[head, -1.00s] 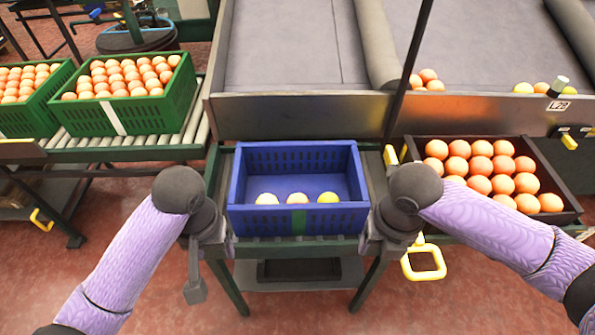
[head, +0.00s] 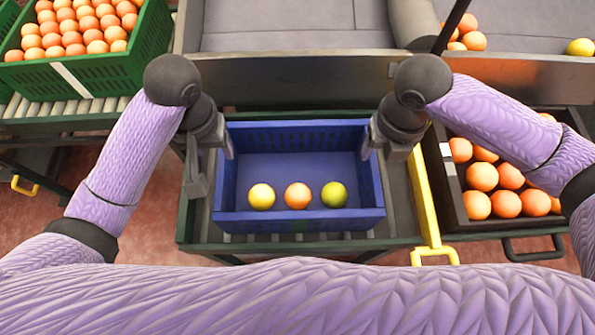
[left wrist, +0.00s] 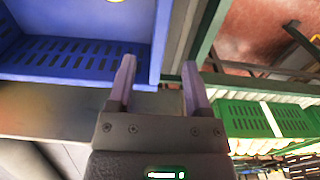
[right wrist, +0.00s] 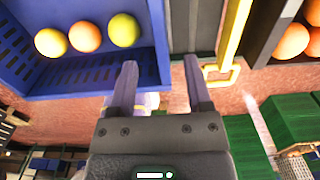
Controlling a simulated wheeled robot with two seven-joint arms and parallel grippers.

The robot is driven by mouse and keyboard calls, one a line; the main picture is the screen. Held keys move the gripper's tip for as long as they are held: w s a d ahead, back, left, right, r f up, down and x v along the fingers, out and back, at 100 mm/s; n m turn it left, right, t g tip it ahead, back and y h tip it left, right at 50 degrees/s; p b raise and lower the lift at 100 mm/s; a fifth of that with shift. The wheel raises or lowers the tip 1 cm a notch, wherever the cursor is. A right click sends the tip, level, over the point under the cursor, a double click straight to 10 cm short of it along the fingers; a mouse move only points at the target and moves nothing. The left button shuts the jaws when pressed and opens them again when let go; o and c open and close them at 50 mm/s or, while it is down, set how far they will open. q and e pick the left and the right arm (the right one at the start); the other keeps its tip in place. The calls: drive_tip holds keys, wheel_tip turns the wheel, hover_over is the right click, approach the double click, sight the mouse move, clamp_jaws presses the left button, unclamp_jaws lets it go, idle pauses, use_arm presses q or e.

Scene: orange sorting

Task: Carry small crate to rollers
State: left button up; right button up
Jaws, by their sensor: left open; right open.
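The small blue crate (head: 300,222) sits level on a stand with rollers in front of me. It holds a yellow fruit (head: 262,197), an orange one (head: 297,195) and a yellow-green one (head: 334,194). My left gripper (head: 222,148) is open at the crate's left wall. In the left wrist view its fingers (left wrist: 159,82) lie on either side of that wall. My right gripper (head: 371,146) is open at the right wall. In the right wrist view its fingers (right wrist: 160,80) are likewise on either side of the wall. Neither gripper is closed on the crate.
A green crate full of oranges (head: 110,68) stands on a roller conveyor (head: 60,108) at the left. A dark crate of oranges (head: 455,200) stands close on the right, beside a yellow handle (head: 425,190). A grey sorting bed with a metal edge (head: 290,80) lies behind.

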sight(225, 173)
use_arm(q)
wheel_tip(225, 173, down, 10)
drive_tip(key=shift+r, duration=0.1)
use_arm(e)
wheel_tip(225, 173, down, 10)
drive_tip(key=shift+r, duration=0.1)
use_arm(q)
clamp_jaws()
use_arm(e)
clamp_jaws()
idle(0.9)
